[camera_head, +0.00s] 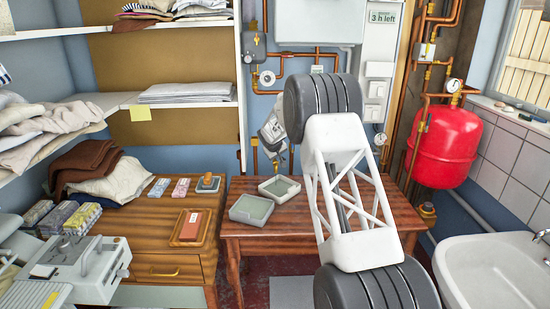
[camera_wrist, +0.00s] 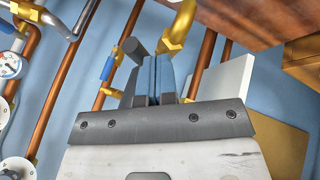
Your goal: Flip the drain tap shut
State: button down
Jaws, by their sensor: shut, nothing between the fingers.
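My gripper (camera_wrist: 157,60) is shut and empty, its two blue-padded fingers together. In the head view it (camera_head: 277,163) hangs close to the wall behind the wooden table, among copper pipes. In the wrist view a brass fitting (camera_wrist: 178,30) on a pipe lies just beyond the fingertips. A dark grey, rod-like piece (camera_wrist: 134,47) stands right beside the fingers on the left; I cannot tell if it touches them. A blue-handled brass valve (camera_wrist: 108,68) sits further left. I cannot tell for sure which of these is the drain tap. My arm and hand hide the area in the head view.
The wooden table (camera_head: 265,228) bears two shallow grey-green trays (camera_head: 252,207). A red tank (camera_head: 445,147) and a white sink (camera_head: 490,270) are at right. Pipes and gauges (camera_wrist: 10,65) crowd the wall left of my gripper. The table's underside (camera_wrist: 245,18) shows at the wrist view's upper right.

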jog(key=shift+w+d+n+y, duration=0.2)
jog(key=shift+d+n+y, duration=0.5)
jog(key=shift+n, duration=0.5)
jog(key=shift+w+d+n+y, duration=0.2)
jog(key=shift+d+n+y, duration=0.5)
jog(key=shift+n, duration=0.5)
jog(key=shift+w+d+n+y, duration=0.15)
jog(key=shift+n+y, duration=0.2)
jog(key=shift+n, duration=0.15)
jog(key=shift+w+d+n+y, duration=0.1)
jog(key=shift+w+n+y, duration=0.05)
jog(key=shift+n+y, duration=0.3)
jog(key=shift+n, duration=0.25)
jog(key=shift+w+d, duration=0.25)
jog(key=shift+w+a, duration=0.1)
jog(key=shift+a, duration=0.15)
jog(key=shift+w+a, duration=0.25)
jog(key=shift+a, duration=0.25)
jog(key=shift+s+r, duration=0.1)
jog(key=shift+s, duration=0.05)
